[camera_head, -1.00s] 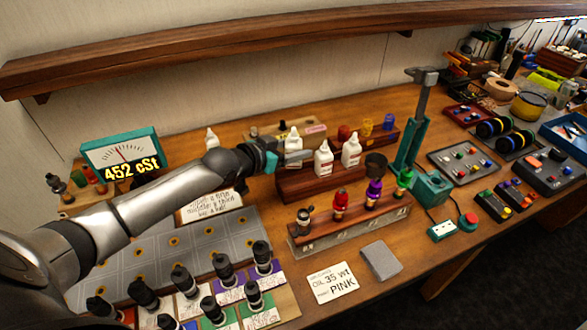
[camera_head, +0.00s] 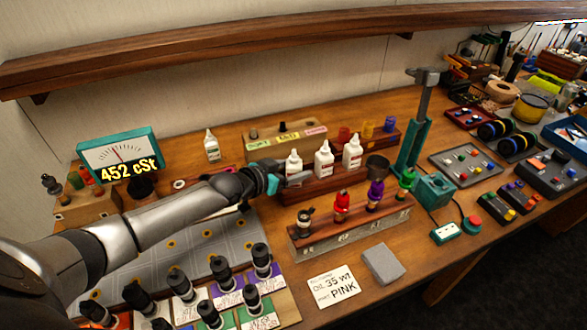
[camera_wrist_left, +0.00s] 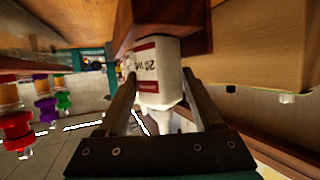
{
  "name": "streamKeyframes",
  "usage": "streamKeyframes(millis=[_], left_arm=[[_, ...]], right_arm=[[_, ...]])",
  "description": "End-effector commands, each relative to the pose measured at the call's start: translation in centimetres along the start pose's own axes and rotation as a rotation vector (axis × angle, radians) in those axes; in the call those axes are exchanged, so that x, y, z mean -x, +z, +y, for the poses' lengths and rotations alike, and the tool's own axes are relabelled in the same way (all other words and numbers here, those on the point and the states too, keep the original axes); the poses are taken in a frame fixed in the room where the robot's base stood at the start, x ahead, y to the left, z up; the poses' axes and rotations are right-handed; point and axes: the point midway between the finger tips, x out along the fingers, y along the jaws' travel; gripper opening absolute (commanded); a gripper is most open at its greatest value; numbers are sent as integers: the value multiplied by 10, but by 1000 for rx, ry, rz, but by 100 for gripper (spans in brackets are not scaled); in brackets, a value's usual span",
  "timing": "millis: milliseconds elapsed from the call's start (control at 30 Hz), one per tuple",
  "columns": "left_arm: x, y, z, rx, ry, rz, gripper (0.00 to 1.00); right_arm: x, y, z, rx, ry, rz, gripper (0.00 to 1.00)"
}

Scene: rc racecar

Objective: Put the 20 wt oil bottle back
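The 20 wt oil bottle (camera_wrist_left: 158,68) is white with a red-and-white label. In the head view the bottle (camera_head: 293,163) is upright at the left end of the dark wooden bottle rack (camera_head: 322,187), in line with two similar white bottles (camera_head: 324,158) (camera_head: 352,151). My left gripper (camera_head: 292,179) reaches it from the left. In the left wrist view the fingers of the left gripper (camera_wrist_left: 160,85) lie close along both sides of the bottle and appear shut on it. The bottle's base is at the wood; full seating is hidden. My right gripper is not in view.
Another white bottle (camera_head: 212,146) stands behind my arm. A labelled wooden block (camera_head: 287,139) is behind the rack. A stand with coloured shocks (camera_head: 350,222) is in front, and a teal press (camera_head: 410,150) stands right. The gauge (camera_head: 118,155) reads 452 cSt.

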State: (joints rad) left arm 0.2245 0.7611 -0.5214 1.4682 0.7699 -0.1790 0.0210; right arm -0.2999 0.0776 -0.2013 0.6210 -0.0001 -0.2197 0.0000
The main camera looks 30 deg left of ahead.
Motion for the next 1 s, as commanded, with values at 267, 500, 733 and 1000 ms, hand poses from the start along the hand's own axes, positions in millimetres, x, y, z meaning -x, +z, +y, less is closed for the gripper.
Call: streamKeyframes(millis=[267, 500, 733, 1000], left_arm=[[0, 0, 0, 0, 0, -1, 91], [1, -3, 0, 0, 0, -1, 91], [22, -3, 0, 2, 0, -4, 91], [59, -3, 0, 1, 0, -4, 91]], right_arm=[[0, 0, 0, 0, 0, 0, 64], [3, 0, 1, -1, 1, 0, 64], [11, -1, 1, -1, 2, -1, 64], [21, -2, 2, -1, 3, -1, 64]])
